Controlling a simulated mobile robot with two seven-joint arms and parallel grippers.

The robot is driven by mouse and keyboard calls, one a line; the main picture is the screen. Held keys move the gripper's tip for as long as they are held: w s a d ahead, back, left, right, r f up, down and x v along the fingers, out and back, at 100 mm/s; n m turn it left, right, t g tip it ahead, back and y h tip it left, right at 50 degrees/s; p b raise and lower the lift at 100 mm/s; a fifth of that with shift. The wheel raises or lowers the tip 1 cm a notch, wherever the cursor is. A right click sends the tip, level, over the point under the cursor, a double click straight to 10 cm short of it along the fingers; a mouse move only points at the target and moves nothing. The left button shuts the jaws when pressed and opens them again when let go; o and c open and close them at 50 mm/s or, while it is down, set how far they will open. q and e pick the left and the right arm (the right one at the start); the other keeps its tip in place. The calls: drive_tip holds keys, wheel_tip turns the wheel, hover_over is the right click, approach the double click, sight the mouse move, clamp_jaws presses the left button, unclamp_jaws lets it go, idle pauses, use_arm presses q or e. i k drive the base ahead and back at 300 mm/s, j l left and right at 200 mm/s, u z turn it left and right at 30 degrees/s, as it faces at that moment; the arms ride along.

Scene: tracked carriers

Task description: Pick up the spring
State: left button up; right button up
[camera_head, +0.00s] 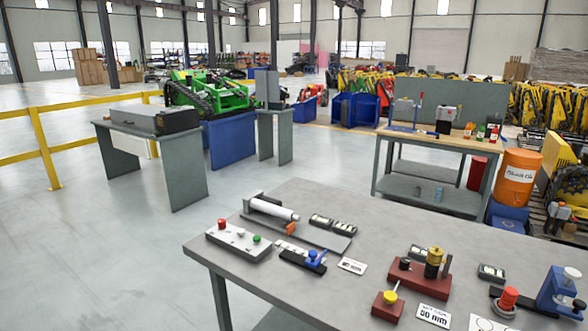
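No plain spring can be made out for certain at this size. On the near grey table (330,225), a small upright yellow and dark cylinder (433,262) stands on a red base (424,281); I cannot tell whether a spring is part of it. A white cylinder (273,208) lies in a grey fixture (318,236) at the table's far left. A red-capped piece (508,299) stands on the right side, beside a blue device (558,290). Neither of my grippers is in view.
A white box with red and green buttons (238,240) sits at the table's left edge. A red block with a yellow knob (388,304) and a "50 mm" card (433,315) lie at the front right. A workbench (440,153) stands behind.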

sight(505, 305)
drive_tip(key=z, duration=1.5)
